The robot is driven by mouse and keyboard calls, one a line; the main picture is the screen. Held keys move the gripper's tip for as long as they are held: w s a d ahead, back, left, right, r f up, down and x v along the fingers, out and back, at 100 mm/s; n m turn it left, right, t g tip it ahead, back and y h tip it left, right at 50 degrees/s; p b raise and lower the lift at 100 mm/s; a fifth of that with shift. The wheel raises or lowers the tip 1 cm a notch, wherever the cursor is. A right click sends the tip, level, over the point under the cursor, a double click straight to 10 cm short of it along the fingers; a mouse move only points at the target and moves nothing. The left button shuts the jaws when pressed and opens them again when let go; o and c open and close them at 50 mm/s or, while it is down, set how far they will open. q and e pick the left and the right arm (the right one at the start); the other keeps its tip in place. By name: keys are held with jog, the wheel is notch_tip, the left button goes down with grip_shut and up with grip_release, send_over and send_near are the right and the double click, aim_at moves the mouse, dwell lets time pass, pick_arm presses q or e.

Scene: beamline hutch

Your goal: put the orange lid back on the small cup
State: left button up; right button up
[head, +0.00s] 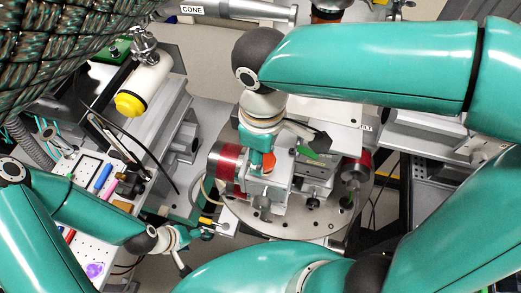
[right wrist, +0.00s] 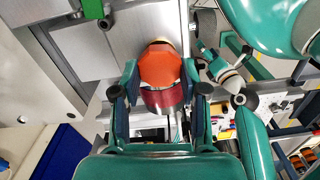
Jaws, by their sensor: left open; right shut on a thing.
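The orange lid (right wrist: 162,66) is between the two fingers of my right gripper (right wrist: 160,72), which is shut on it. In the head view the lid (head: 269,162) shows as a small orange patch beside my right gripper (head: 262,165), over the middle of the round stage. A thin pale edge shows just beyond the lid in the right wrist view; I cannot tell whether it is the small cup. The cup is otherwise hidden, and I cannot tell whether the lid touches it. My left gripper (head: 192,250) is open and empty, low and left of the stage.
The round metal stage (head: 285,225) carries metal blocks and a red cylinder (head: 228,163) close left of my right gripper. A green-tipped part (head: 308,153) is close on the right. A white perforated board (head: 93,235) with pens lies left.

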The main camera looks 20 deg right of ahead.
jog(key=shift+f+b, duration=0.4)
jog(key=shift+f, duration=0.2)
dwell(0.7)
jog(key=shift+w, duration=0.1)
jog(key=o, duration=1)
jog(key=shift+r, duration=0.1)
notch_tip(320, 180, up, 7)
jog(key=shift+f, duration=0.1)
jog(key=shift+r, duration=0.2)
